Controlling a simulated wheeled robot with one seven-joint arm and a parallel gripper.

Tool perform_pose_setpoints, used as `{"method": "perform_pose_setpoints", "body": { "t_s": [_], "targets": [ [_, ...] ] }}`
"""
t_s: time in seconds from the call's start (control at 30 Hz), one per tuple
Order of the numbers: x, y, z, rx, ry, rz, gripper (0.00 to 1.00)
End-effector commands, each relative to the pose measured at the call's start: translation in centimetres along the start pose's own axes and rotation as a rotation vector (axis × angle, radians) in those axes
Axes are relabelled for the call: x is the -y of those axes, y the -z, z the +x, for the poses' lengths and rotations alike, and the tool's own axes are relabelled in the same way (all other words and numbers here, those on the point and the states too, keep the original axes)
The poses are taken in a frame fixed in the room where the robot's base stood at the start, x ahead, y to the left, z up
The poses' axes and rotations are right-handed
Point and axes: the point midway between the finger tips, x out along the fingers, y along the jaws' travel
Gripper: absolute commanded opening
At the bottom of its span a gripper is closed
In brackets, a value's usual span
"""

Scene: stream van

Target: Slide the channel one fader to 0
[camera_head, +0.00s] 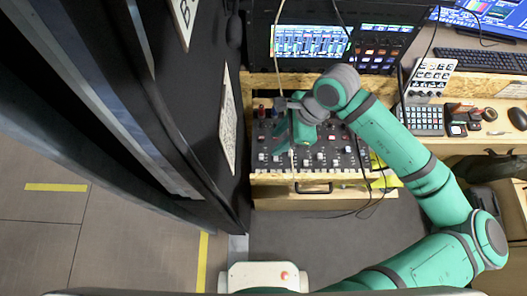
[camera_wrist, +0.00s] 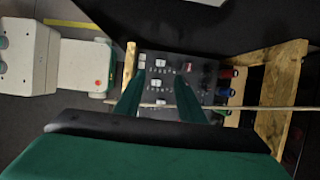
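The black mixer panel (camera_head: 343,141) lies in a wooden frame, with rows of fader slots and small pale caps. In the wrist view the panel (camera_wrist: 150,56) shows several white fader caps (camera_wrist: 158,83) in a line. No channel label is readable, so I cannot tell which cap is channel one. My gripper (camera_head: 291,136) is over the left part of the panel. In the wrist view my gripper (camera_wrist: 158,84) has its two green fingers apart, with panel and caps visible between them. Nothing is held. Contact with a cap cannot be told, and the fingers hide parts of the panel.
A pale thin cable (camera_wrist: 240,107) crosses the wrist view beside the fingers. Colored plugs (camera_wrist: 224,91) stick out at the panel's edge. A dark partition (camera_head: 228,120) stands close on the left. A screen (camera_head: 311,42) stands behind, and a keypad (camera_head: 421,120) lies to the right.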

Motion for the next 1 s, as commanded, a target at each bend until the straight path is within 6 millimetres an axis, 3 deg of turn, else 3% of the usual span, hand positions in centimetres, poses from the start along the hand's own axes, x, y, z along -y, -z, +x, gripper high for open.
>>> {"method": "perform_pose_setpoints", "body": {
  "t_s": [0.17, 0.7, 1.0],
  "targets": [
    [0.2, -0.1, 1.1, -0.003, 0.003, -0.007, 0.36],
    [0.2, -0.3, 9.0, -0.002, 0.000, -0.008, 0.36],
    [0.2, -0.1, 10.7, -0.004, 0.001, -0.007, 0.36]
  ]
}}
